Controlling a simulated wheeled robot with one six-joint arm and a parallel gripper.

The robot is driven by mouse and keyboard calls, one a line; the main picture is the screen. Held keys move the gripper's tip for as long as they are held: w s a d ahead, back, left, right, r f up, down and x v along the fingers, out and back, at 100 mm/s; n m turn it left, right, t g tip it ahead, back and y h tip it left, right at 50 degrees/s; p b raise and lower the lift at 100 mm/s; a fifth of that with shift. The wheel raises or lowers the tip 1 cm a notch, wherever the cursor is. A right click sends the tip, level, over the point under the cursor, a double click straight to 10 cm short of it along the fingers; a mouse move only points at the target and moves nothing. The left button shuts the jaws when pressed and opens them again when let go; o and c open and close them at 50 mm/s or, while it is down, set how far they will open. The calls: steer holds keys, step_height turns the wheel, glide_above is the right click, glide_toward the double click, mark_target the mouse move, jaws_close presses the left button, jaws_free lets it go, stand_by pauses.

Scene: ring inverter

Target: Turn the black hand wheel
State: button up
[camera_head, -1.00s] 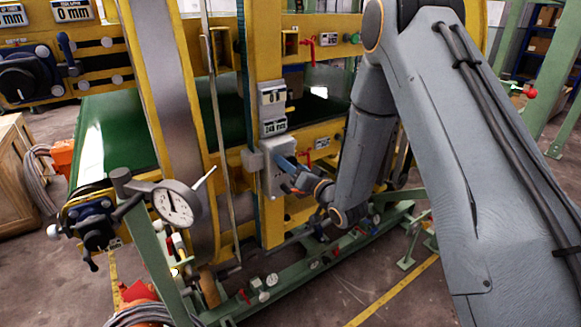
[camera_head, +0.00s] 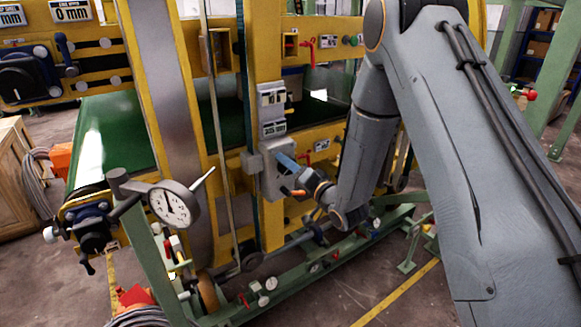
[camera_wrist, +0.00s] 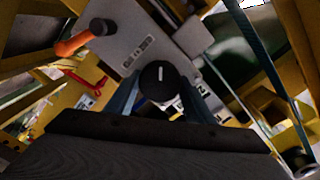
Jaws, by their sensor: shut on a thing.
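In the wrist view, a black round knob (camera_wrist: 158,76) with a white line on its face sits between the two blue fingers of my gripper (camera_wrist: 162,98), which is shut on it. The knob stands in front of a grey control box (camera_wrist: 128,38). In the head view, my gripper (camera_head: 286,161) reaches the grey box (camera_head: 270,182) on the yellow upright, and the knob is hidden there. A black hand wheel (camera_head: 95,234) with a crank handle shows at the lower left, apart from my gripper. Another black wheel (camera_head: 28,78) is at the upper left.
An orange handle (camera_wrist: 84,41) sticks out of the box close beside my gripper; it also shows in the head view (camera_head: 293,193). A red lever (camera_wrist: 84,82) is farther left in the wrist view. A dial gauge (camera_head: 174,204) on a green post stands at the lower left.

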steer(key=shift+w+r, duration=0.15)
steer(key=o, duration=1)
steer(key=shift+o, duration=0.3)
steer(key=b+v, duration=0.2)
steer(key=v, duration=0.5)
steer(key=shift+s+d, duration=0.25)
steer(key=shift+s, duration=0.1)
